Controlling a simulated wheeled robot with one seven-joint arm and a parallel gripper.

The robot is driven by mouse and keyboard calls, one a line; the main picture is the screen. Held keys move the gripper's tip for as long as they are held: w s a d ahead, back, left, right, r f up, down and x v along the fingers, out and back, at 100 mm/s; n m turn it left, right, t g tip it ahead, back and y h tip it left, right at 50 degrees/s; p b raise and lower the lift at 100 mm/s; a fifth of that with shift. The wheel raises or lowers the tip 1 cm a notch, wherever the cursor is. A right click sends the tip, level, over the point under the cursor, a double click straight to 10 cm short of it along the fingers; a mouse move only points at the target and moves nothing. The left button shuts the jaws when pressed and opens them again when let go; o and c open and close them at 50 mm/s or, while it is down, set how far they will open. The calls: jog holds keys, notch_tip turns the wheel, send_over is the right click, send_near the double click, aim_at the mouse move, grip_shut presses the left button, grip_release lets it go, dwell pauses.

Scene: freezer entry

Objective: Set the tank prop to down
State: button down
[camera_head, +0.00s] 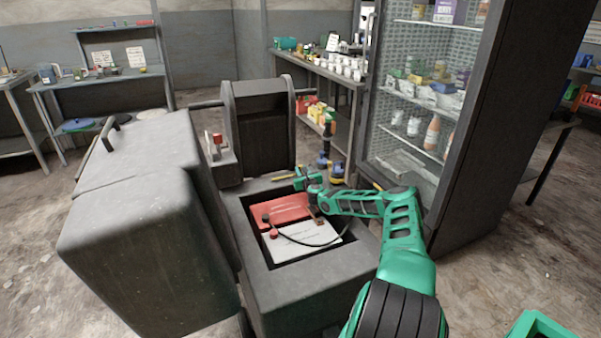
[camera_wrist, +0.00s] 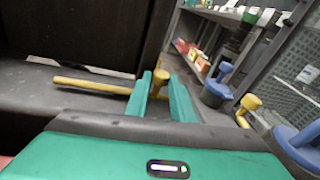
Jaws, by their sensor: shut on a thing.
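The tank prop appears to be the yellow rod (camera_wrist: 92,86). It lies nearly level along the grey rim in the wrist view, and its right end passes between my fingers. It also shows in the head view (camera_head: 284,178) as a short yellow bar left of my gripper. My gripper (camera_wrist: 163,98) is shut on this rod, with one green finger on each side. In the head view my gripper (camera_head: 303,180) is at the far edge of the open grey tank (camera_head: 247,213). The rod's mount is partly hidden by the fingers.
A red part (camera_head: 289,212) and white panel (camera_head: 300,243) lie inside the tank. A dark upright housing (camera_head: 263,130) stands behind. Blue-topped fittings (camera_wrist: 219,88) stand right of my gripper. A large grey cover (camera_head: 145,230) is at left, and a glass-fronted fridge (camera_head: 420,100) at right.

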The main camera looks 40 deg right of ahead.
jog(key=shift+f, duration=0.25)
jog(key=c, duration=1.5)
grip_release()
jog(key=shift+f, duration=0.1)
jog(key=shift+c, duration=0.2)
jog(key=shift+r, duration=0.2)
jog(key=v, duration=1)
jog(key=shift+s+a, duration=0.1)
jog(key=shift+s, duration=0.2)
